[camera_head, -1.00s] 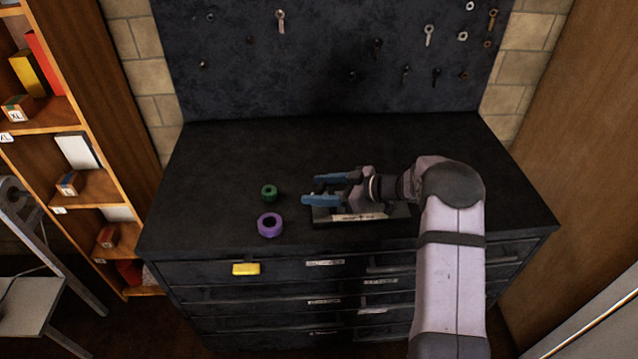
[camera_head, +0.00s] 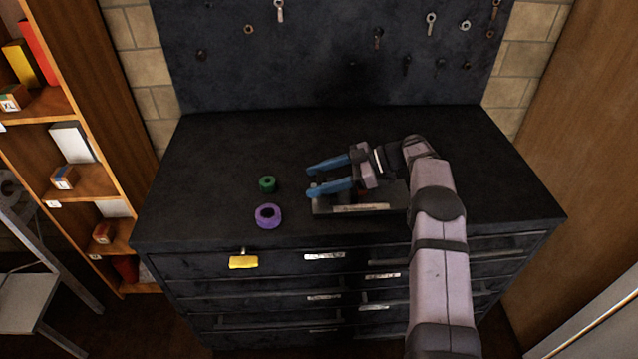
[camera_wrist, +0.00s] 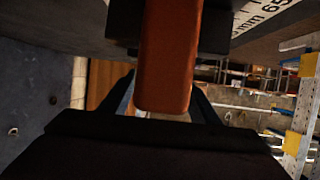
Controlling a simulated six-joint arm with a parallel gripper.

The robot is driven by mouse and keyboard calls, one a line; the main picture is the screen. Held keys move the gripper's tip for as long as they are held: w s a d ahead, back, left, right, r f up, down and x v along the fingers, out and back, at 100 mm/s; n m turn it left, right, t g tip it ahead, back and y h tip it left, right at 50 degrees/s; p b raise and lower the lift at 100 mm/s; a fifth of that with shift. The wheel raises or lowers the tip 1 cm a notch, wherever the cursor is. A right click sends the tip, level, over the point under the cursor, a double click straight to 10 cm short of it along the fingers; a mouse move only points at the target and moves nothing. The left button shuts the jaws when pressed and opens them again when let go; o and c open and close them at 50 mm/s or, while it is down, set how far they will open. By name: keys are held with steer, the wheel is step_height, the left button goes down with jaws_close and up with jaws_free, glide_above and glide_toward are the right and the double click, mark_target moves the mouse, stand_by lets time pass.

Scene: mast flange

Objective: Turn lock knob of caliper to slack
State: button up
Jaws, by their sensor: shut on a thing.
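The caliper shows in the wrist view as a dark body with a white mm scale (camera_wrist: 262,14) at the upper right. An orange-red bar, which looks like the lock knob (camera_wrist: 166,60), hangs down between my fingers there. In the head view, a dark base with a pale label (camera_head: 360,208) lies on the cabinet top, and a small red spot shows above it, partly hidden by my gripper. My gripper (camera_head: 313,180) has blue fingers pointing left over the base. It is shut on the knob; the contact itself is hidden.
A green ring (camera_head: 268,184) and a purple ring (camera_head: 268,216) lie left of the gripper. A yellow tag (camera_head: 243,262) is on the cabinet's front. A dark pegboard (camera_head: 330,60) stands behind. The back and left of the cabinet top (camera_head: 215,150) are clear.

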mark_target(319, 178)
steer(key=shift+n+g+b, duration=0.3)
steer(key=shift+g+b, duration=0.1)
steer(key=shift+b, duration=0.1)
stand_by(0.3)
steer(key=o, duration=1)
steer(key=shift+o, duration=0.2)
steer(key=shift+r, duration=0.1)
step_height(319, 178, up, 10)
steer(key=shift+f, duration=0.1)
